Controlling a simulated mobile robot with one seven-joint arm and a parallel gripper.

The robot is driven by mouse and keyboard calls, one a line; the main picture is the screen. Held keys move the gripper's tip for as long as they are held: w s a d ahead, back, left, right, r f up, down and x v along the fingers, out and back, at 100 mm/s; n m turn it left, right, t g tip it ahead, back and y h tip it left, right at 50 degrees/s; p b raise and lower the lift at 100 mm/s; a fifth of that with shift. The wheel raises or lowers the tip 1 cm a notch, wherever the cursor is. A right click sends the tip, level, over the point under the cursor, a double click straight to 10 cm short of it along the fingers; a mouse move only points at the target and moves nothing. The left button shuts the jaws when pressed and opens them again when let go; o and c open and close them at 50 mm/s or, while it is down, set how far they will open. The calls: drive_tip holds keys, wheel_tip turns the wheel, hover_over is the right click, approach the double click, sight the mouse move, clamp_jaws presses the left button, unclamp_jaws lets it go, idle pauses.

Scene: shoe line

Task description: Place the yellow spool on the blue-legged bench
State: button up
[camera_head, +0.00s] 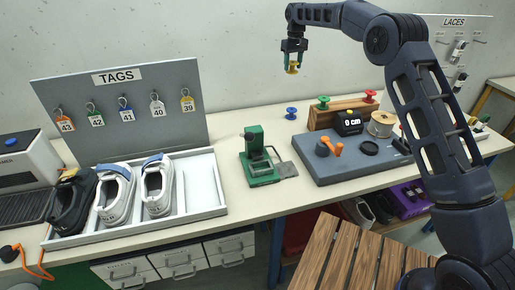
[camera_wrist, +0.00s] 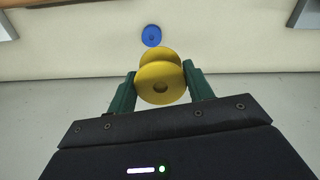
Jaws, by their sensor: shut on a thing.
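My gripper (camera_head: 294,56) is shut on the yellow spool (camera_head: 292,69), which hangs between the green fingers, raised well above the bench. In the wrist view the spool (camera_wrist: 161,78) sits between both fingertips, one round flange facing the camera. The long pale-topped bench (camera_head: 232,165) stands below, with a blue leg (camera_head: 275,250) visible under its front edge. A blue spool (camera_head: 291,113) stands on the bench near the wall, below the held spool; it also shows in the wrist view (camera_wrist: 152,36).
A shoe tray (camera_head: 200,187) and tags board (camera_head: 125,85) are at left. A green device (camera_head: 262,162) stands mid-bench. A grey mat (camera_head: 335,168) and wooden spool rack (camera_head: 340,112) are at right. Bare bench surrounds the blue spool. A slatted wooden surface (camera_head: 350,262) is in front.

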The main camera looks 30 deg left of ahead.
drive_tip(key=s+a+f, duration=0.3)
drive_tip(key=s+a, duration=0.1)
drive_tip(key=a, duration=0.2)
drive_tip(key=s+a+f, duration=0.3)
drive_tip(key=a, duration=0.3)
wheel_tip(320, 180, down, 20)
drive_tip(key=shift+r, duration=0.25)
drive_tip(key=shift+f, duration=0.15)
drive_tip(key=o, duration=1)
drive_tip(key=shift+c, duration=0.2)
wheel_tip(320, 180, up, 12)
drive_tip(key=shift+r, duration=0.2)
